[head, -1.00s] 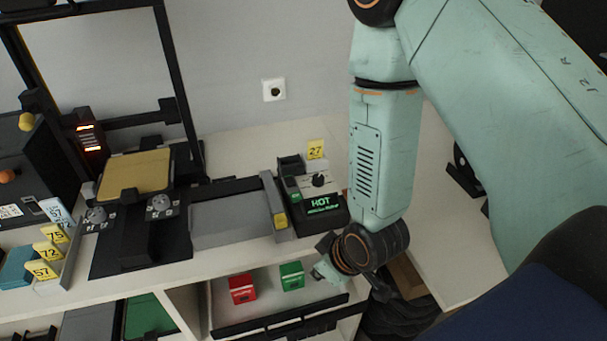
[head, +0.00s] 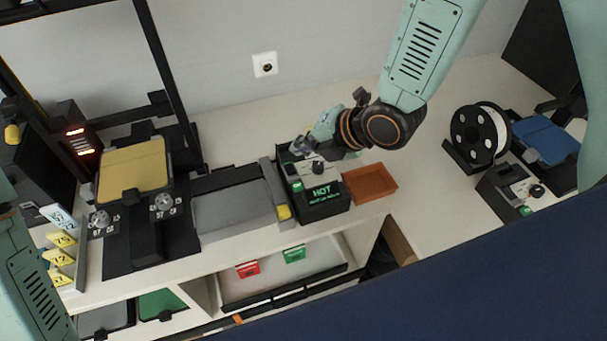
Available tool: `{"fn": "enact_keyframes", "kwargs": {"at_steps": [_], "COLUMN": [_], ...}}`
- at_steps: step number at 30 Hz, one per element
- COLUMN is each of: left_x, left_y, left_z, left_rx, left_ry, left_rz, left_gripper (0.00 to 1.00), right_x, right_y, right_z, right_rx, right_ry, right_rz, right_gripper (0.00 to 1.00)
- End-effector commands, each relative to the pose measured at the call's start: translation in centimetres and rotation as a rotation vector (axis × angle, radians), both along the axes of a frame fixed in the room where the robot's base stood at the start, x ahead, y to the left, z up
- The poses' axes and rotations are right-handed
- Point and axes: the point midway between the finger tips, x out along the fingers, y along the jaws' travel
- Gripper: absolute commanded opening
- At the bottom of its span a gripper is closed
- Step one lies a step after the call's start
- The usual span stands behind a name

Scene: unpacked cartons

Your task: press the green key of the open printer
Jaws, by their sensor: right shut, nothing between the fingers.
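The open-frame printer has a gold plate (head: 133,172) on the left. Its black control box (head: 322,208) stands at the right end of the grey block, with a dark knob and a lit display reading HOT. A small green key (head: 297,187) shows on the box's left side, left of the display. My right gripper (head: 302,148) is shut and empty over the rear of the box, behind the key and knob. Whether it touches the box I cannot tell. It partly covers the box's back. My left arm shows at the lower left edge; its gripper is out of view.
An orange tray (head: 370,183) sits right of the box. Farther right are a spool (head: 481,134) and another control box (head: 507,192) with a blue plate (head: 545,138). A red carton (head: 248,268) and a green carton (head: 294,254) are on the shelf below.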

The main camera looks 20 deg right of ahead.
Motion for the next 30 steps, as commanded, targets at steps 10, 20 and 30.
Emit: {"fn": "enact_keyframes", "kwargs": {"at_steps": [10, 20, 30], "left_x": [-0.02, -0.05, -0.02], "left_y": [0.01, 0.01, 0.01], "left_z": [-0.10, -0.10, -0.48], "left_rx": [0.000, 0.000, 0.000], "left_ry": [0.001, 0.001, 0.000], "left_rz": [0.001, 0.001, 0.001], "left_gripper": [0.50, 0.50, 0.50], "right_x": [-0.41, -0.38, -0.24], "right_y": [0.96, 0.98, 0.90], "right_z": [-0.03, -0.05, -0.57], "right_rx": [-0.266, -0.310, -0.308], "right_ry": [-0.197, -0.229, -0.227], "right_rz": [0.382, 0.433, 0.428], "right_gripper": [0.00, 0.00, 0.00]}}
